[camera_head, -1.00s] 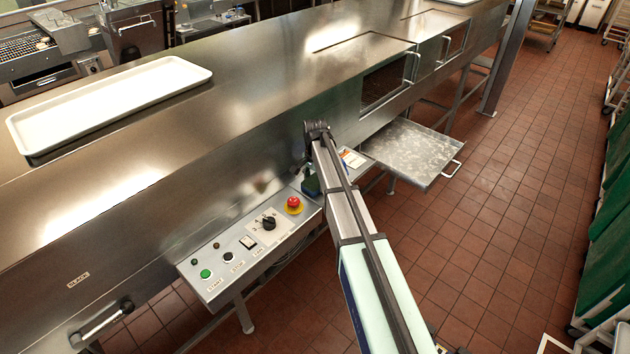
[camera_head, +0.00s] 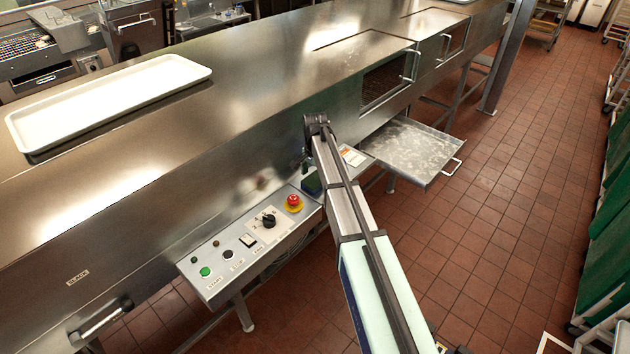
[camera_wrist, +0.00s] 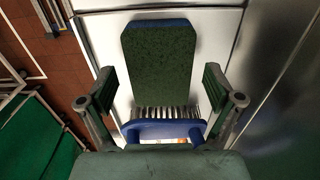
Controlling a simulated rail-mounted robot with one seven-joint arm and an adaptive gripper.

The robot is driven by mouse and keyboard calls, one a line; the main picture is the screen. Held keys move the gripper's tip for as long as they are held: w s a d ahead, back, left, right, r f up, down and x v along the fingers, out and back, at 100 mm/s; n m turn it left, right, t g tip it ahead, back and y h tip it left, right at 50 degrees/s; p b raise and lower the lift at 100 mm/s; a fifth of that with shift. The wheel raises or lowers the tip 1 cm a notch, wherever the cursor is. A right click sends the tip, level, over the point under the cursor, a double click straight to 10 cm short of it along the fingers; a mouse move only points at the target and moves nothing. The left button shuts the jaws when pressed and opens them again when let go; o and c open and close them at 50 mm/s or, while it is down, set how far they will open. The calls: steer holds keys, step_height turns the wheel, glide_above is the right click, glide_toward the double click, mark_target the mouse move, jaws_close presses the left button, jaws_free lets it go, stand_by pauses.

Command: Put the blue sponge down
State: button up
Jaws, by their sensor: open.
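The sponge (camera_wrist: 158,60) lies in the middle of the wrist view, with a dark green scouring face up and a blue edge showing at its far end. It rests on a pale metal surface. My gripper (camera_wrist: 160,75) is open, with one finger on each side of the sponge and a visible gap on both sides. In the head view the sponge (camera_head: 311,186) is a small dark patch beside the control panel, below my gripper (camera_head: 307,167), partly hidden by my arm.
A blue brush (camera_wrist: 165,129) with pale bristles lies close to the sponge's near end. The control panel (camera_head: 240,250) has buttons, a knob and a red emergency stop (camera_head: 293,203). A metal tray (camera_head: 412,150) juts out to the right. A steel wall (camera_wrist: 285,100) rises at the right.

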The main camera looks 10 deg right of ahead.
mark_target(315, 179)
step_height(315, 179, up, 11)
steer(key=b, duration=0.2)
steer(key=shift+f, duration=0.15)
steer(key=s+d+f+n+g+y, duration=0.1)
steer(key=s+d+f+n, duration=0.1)
steer(key=s+d+f, duration=0.35)
steer(key=s+d+f+n, duration=0.2)
steer(key=s+d+f, duration=0.1)
steer(key=d+f, duration=0.45)
steer(key=s+a+f+n+g+p, duration=0.1)
steer(key=s+a+f+g+p, duration=0.2)
steer(key=s+f, duration=0.75)
steer(key=s+a+f+n+p, duration=0.2)
steer(key=s+a+f, duration=0.5)
steer(key=s, duration=0.7)
steer(key=s+a+f+n+g+p, duration=0.1)
steer(key=s+f+p, duration=0.1)
steer(key=s, duration=1.2)
steer(key=s+a+f+n+g+h+p, duration=0.1)
steer(key=s+f+n+p, duration=0.1)
steer(key=s, duration=1.2)
steer(key=shift+s+a+f+n+g+p, duration=0.3)
steer(key=shift+s+a+f+g+p, duration=0.05)
steer(key=shift+a+g+p, duration=0.05)
